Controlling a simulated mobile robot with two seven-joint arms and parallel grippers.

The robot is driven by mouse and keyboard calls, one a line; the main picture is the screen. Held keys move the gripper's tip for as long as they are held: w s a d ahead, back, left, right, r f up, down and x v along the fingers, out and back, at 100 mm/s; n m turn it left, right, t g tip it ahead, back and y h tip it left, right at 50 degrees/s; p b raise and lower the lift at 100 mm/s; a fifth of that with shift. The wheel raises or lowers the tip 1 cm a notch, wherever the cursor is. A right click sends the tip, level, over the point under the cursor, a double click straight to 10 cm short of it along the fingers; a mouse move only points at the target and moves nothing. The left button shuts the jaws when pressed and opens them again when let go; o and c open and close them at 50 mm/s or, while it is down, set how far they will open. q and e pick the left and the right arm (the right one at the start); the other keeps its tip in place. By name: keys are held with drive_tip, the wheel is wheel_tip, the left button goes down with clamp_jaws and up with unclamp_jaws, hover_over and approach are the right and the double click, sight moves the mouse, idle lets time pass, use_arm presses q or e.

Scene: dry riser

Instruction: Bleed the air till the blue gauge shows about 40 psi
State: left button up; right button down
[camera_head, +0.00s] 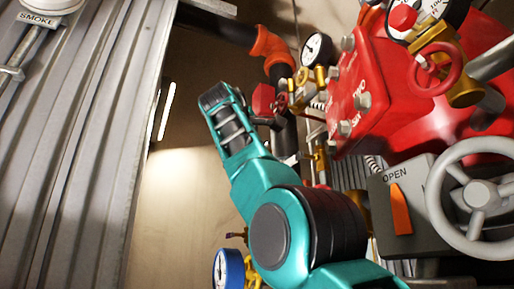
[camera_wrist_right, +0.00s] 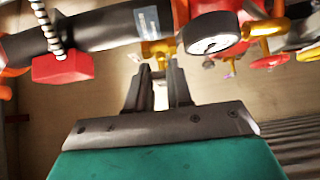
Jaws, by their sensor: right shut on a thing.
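The blue gauge (camera_head: 229,268) is at the bottom left of the head view. Its white dial is partly cut off, and the needle is too small to read. A small brass valve handle (camera_head: 237,236) shows just above it. In the right wrist view, my right gripper (camera_wrist_right: 160,72) has its two dark fingers around a brass fitting (camera_wrist_right: 158,48) under a dark pipe. It is shut on this fitting, though the contact is partly hidden by the fingers. In the head view my teal right arm crosses the middle. My left gripper is not in view.
A red valve body (camera_head: 390,90) with a red handwheel (camera_head: 436,69) fills the upper right. A black-rimmed gauge (camera_head: 318,48) stands left of it. A grey handwheel (camera_head: 481,194) and an OPEN indicator (camera_head: 400,209) are at right. Corrugated metal wall (camera_head: 75,140) lies left.

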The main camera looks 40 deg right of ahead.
drive_tip(key=shift+r, duration=0.1)
idle(0.3)
drive_tip(key=c, duration=1.1)
unclamp_jaws()
drive_tip(key=b+v, duration=0.3)
drive_tip(key=v, duration=1)
drive_tip(key=shift+w, duration=0.1)
